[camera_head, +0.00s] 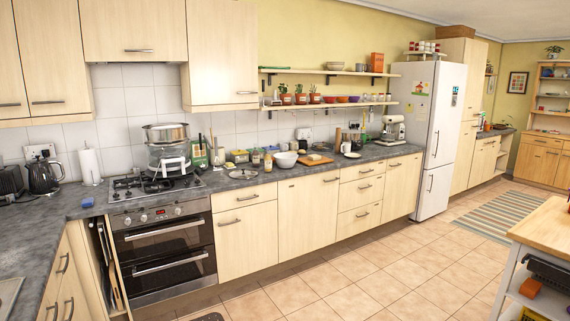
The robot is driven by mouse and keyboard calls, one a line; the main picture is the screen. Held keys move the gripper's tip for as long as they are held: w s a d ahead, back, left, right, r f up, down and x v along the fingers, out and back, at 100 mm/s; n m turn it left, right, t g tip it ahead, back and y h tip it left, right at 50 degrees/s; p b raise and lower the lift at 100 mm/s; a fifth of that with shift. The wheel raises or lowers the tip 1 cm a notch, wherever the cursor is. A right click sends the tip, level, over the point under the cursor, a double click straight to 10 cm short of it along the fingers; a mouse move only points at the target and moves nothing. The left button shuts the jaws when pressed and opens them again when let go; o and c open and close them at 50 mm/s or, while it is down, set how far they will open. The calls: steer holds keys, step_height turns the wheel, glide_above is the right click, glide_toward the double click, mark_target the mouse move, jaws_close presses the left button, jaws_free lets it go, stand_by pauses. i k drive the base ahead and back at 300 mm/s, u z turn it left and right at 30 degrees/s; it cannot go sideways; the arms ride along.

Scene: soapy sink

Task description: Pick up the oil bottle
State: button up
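Two small bottle-like or jar-like items stand on the grey counter to the right of the hob. One is an amber item (268,161), and the other is a paler jar (255,157) beside it. They are too small in the picture to tell whether either is the oil bottle. A green item (199,153) stands further left, against the tiles by the hob; its kind is unclear. My gripper is not in view.
A white bowl (286,160) and chopping board (318,161) sit right of the small items. A wooden-topped trolley (545,222) is at the right. The tiled floor (330,275) ahead is largely clear.

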mark_target(268, 162)
steer(key=u, duration=0.15)
steer(key=i, duration=2.7)
steer(key=u, duration=0.65)
steer(key=i, duration=2.25)
steer(key=u, duration=0.15)
